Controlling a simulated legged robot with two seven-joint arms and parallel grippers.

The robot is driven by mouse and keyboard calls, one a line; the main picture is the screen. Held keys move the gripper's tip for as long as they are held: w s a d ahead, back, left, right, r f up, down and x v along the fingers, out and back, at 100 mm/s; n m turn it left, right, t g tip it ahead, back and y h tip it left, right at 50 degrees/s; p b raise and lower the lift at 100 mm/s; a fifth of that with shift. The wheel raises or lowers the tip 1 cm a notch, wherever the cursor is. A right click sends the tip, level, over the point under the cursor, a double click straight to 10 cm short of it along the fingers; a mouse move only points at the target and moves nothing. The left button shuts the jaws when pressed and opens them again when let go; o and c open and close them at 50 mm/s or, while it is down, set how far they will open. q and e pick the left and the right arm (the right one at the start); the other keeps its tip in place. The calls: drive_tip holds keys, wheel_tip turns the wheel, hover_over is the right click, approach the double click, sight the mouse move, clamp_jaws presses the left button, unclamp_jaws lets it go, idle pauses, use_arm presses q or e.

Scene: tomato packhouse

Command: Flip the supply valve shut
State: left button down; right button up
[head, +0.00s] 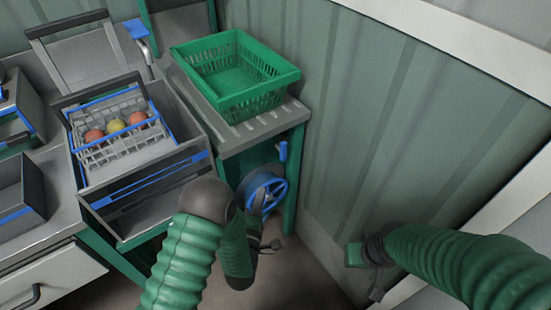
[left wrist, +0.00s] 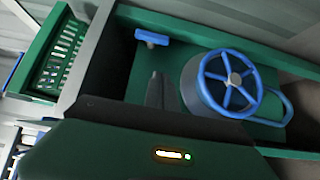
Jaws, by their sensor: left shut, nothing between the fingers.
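A blue handwheel (head: 274,194) with spokes is on the green panel under the bench end. It also shows large in the left wrist view (left wrist: 231,82), on a round grey body. A blue T-shaped handle (head: 283,151) stands out above it, and in the left wrist view (left wrist: 152,38) it lies left of the wheel. Which one is the supply valve is not marked. My left gripper (head: 258,202) is shut and empty, close by the wheel. In the left wrist view its dark fingers (left wrist: 155,88) lie between handle and wheel, with no clear contact. My right gripper (head: 358,256) hangs near the wall; its jaws are unclear.
A green crate (head: 240,104) stands on the slatted bench (head: 293,113) above the panel. A grey bin with a wire basket (head: 82,163) of tomatoes is to the left. A blue loop (left wrist: 275,108) shows beside the wheel in the left wrist view. The corrugated wall (head: 370,110) closes the right side.

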use_arm(q)
drive_tip(key=shift+d, duration=0.1)
drive_tip(key=b, duration=0.2)
approach(283, 151)
drive_tip(key=w+a+f, duration=0.3)
drive_tip(key=w+f, duration=0.1)
drive_tip(key=shift+w+d+f+b, duration=0.1)
drive_tip(key=shift+w+d+b, duration=0.3)
drive_tip(key=shift+w+d, duration=1.15)
